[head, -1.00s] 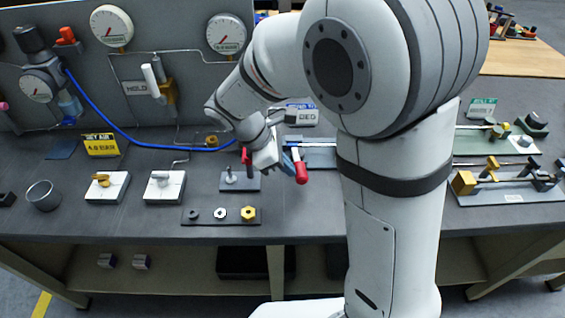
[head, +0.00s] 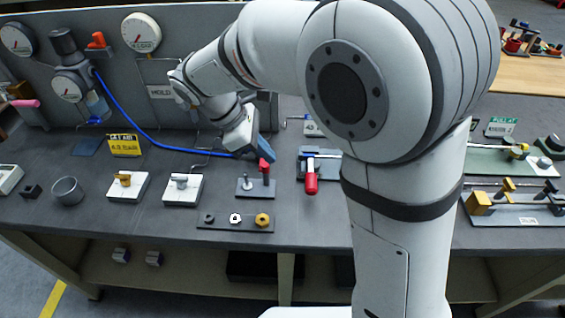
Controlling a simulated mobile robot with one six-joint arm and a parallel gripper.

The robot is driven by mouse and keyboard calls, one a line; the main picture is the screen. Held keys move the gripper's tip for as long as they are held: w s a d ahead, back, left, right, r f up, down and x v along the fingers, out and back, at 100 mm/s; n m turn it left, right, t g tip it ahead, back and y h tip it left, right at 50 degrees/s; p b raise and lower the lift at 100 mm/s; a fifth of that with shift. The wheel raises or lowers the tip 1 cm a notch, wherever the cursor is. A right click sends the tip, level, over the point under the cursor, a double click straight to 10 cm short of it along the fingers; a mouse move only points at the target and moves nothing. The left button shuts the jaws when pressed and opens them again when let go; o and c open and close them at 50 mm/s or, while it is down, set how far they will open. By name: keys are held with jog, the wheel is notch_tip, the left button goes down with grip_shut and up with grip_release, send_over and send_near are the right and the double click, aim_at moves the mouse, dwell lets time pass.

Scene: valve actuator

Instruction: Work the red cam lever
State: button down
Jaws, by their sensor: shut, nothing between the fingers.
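A small upright red lever (head: 264,167) stands on a dark plate (head: 240,194) near the middle of the bench, beside a short metal stud. To its right, a clamp-like fixture (head: 321,155) carries a thicker red handle (head: 311,178) that points toward the front edge. I cannot tell for certain which of the two is the cam lever. My gripper (head: 266,152) is shut and empty. Its blue-tipped fingers are just above and behind the upright red lever; whether they touch it cannot be seen. The red handle stands clear of the gripper.
A dark strip with several nuts (head: 235,219) lies in front of the plate. White blocks with knobs (head: 182,189) and a grey cup (head: 67,191) stand to the left. A blue hose (head: 140,137) runs behind. My arm hides part of the bench right of the clamp.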

jog(key=shift+v, duration=0.8)
